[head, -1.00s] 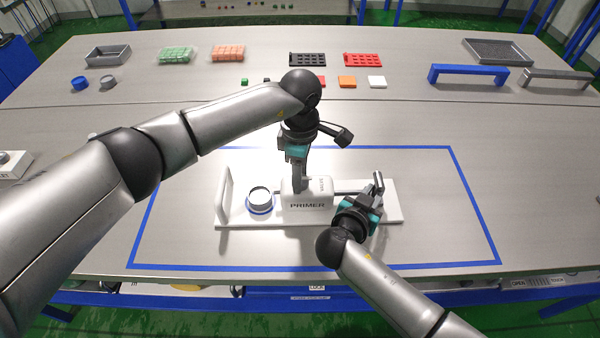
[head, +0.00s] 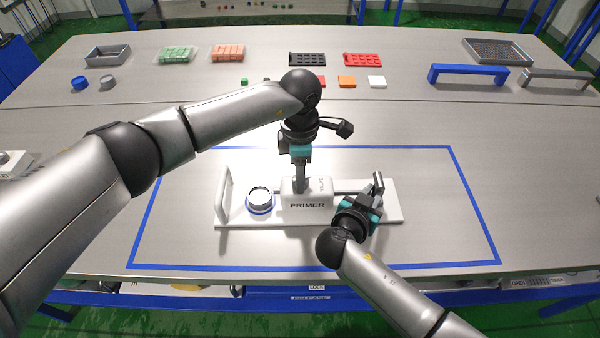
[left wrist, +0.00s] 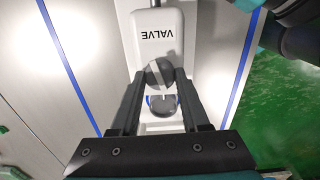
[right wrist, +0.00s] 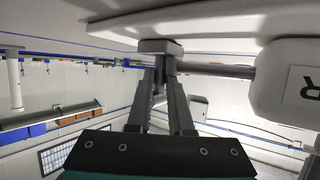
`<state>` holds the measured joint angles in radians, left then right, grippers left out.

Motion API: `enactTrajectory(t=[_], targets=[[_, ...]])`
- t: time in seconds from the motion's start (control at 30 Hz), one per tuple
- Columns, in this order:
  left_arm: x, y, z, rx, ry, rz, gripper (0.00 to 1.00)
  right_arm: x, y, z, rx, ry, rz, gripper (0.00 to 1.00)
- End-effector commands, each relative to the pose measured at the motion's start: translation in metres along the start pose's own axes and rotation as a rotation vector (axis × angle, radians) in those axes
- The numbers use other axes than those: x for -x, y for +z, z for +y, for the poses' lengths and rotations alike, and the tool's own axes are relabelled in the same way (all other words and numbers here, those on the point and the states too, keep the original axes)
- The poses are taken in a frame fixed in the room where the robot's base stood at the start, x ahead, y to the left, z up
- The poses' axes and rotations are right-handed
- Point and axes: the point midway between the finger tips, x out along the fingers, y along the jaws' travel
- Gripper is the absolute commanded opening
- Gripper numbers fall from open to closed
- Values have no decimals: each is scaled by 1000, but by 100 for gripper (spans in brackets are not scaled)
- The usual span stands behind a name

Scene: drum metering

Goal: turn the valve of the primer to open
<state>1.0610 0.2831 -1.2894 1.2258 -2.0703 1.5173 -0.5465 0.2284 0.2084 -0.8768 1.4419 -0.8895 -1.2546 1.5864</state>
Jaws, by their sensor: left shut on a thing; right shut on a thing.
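The white primer (head: 307,203) stands on a white base plate (head: 350,218) inside the blue outline. My left gripper (head: 300,188) comes down from above onto the valve on its top. In the left wrist view the valve's dark round knob (left wrist: 160,73), with a pale stripe, sits between the fingertips beside the VALVE lettering; the gripper is shut on it. My right gripper (head: 374,192) is shut on the grey handle (right wrist: 160,46) at the end of the primer's rod (right wrist: 215,70), right of the body. The fingers partly hide both grips.
A round cup (head: 259,198) sits on the base plate left of the primer, beside an upright white plate (head: 224,195). Trays, coloured blocks and a blue bracket (head: 468,74) stand far back. The table inside the outline is otherwise clear.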

Motion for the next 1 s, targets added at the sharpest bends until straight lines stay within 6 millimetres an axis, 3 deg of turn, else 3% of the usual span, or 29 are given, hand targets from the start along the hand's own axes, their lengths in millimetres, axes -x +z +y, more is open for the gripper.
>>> enactTrajectory(t=[1.0], targets=[[1,0,0,959,2,0,0,0,1,0,1,0,-2,0]])
